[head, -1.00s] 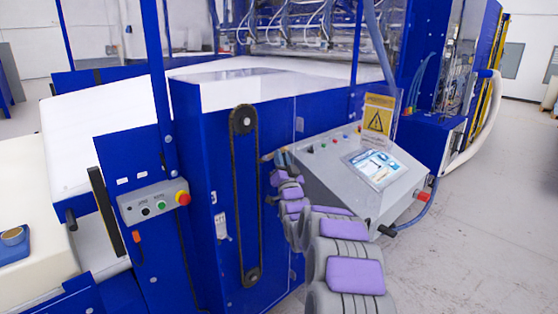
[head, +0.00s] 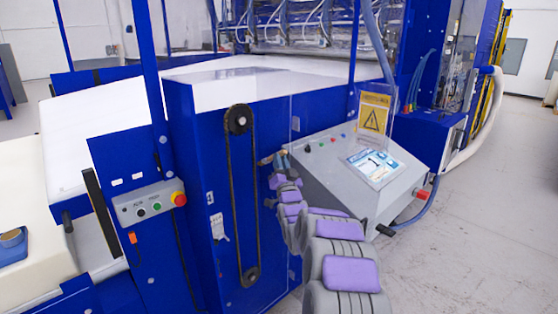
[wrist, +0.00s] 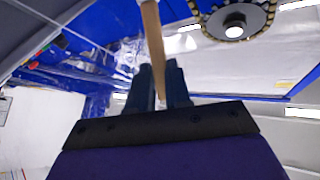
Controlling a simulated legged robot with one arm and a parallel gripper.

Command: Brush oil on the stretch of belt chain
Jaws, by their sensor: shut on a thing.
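The belt chain (head: 229,190) is a dark upright loop on the blue machine panel, running between an upper sprocket (head: 238,119) and a lower sprocket (head: 250,276). My gripper (head: 279,162) is to the right of the chain's upper half, at the end of my grey and purple arm. It is shut on a brush, whose wooden handle (wrist: 152,38) rises from between the dark fingers (wrist: 160,85) in the wrist view. In the head view the brush (head: 265,161) points left toward the chain and looks apart from it. The bristles cannot be made out.
A grey control console (head: 350,172) with a screen and a yellow warning sign (head: 373,118) stands close right of my gripper. A button box (head: 150,203) is on the left. A small round tin (head: 12,238) sits on a blue tray at the far left. Floor is clear at right.

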